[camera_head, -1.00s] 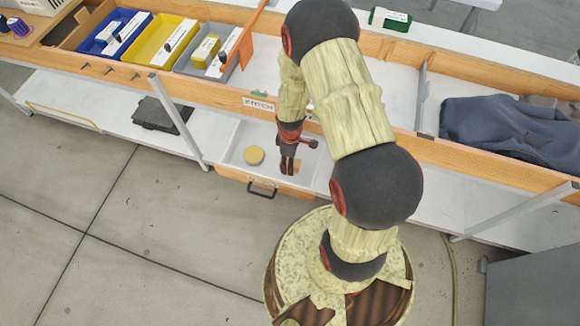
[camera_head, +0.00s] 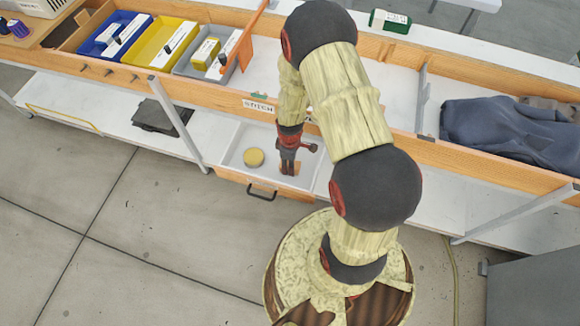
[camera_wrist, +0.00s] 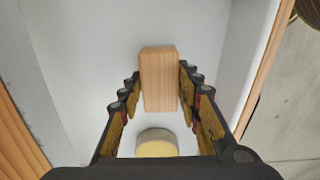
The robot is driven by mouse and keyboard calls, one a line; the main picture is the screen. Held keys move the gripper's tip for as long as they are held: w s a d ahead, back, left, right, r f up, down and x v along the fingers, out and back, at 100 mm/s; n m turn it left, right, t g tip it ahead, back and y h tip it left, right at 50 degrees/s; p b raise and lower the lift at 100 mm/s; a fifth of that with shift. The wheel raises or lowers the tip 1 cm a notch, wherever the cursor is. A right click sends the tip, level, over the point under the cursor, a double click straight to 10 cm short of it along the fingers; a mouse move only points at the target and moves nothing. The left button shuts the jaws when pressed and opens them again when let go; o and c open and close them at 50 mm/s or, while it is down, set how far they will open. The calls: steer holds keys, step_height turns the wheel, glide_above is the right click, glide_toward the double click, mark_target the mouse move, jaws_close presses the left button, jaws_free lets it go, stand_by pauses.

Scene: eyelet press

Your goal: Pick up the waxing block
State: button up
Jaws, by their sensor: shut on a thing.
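The waxing block, a plain light-wood block (camera_wrist: 159,80), is between the fingertips of my gripper (camera_wrist: 160,84) in the wrist view. My gripper is shut on its two sides. In the head view my gripper (camera_head: 289,168) points down into an open white drawer (camera_head: 232,172), and only a small part of the block shows there. Whether the block touches the drawer floor I cannot tell. A round yellow-topped disc (camera_head: 253,158) lies in the drawer left of my gripper. It also shows in the wrist view (camera_wrist: 157,149), apart from the block.
The drawer has a wooden front with a dark handle (camera_head: 262,192) and hangs under the bench. Above it, the bench's wooden front rail (camera_head: 215,97) carries a label. Blue, yellow and grey bins stand back left. A dark cloth (camera_head: 510,128) lies at right.

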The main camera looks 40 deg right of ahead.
steer(key=shift+c, duration=1.2)
steer(key=shift+r+p, duration=0.6)
steer(key=shift+r, duration=0.25)
steer(key=s+a+r+p, duration=0.2)
steer(key=s+r+p, duration=0.4)
steer(key=s+r, duration=0.5)
steer(key=s, duration=0.2)
steer(key=shift+s+a+r+p, duration=0.15)
steer(key=shift+s+a+p, duration=0.1)
steer(key=shift+s+p, duration=0.15)
steer(key=o, duration=0.6)
steer(key=c, duration=0.4)
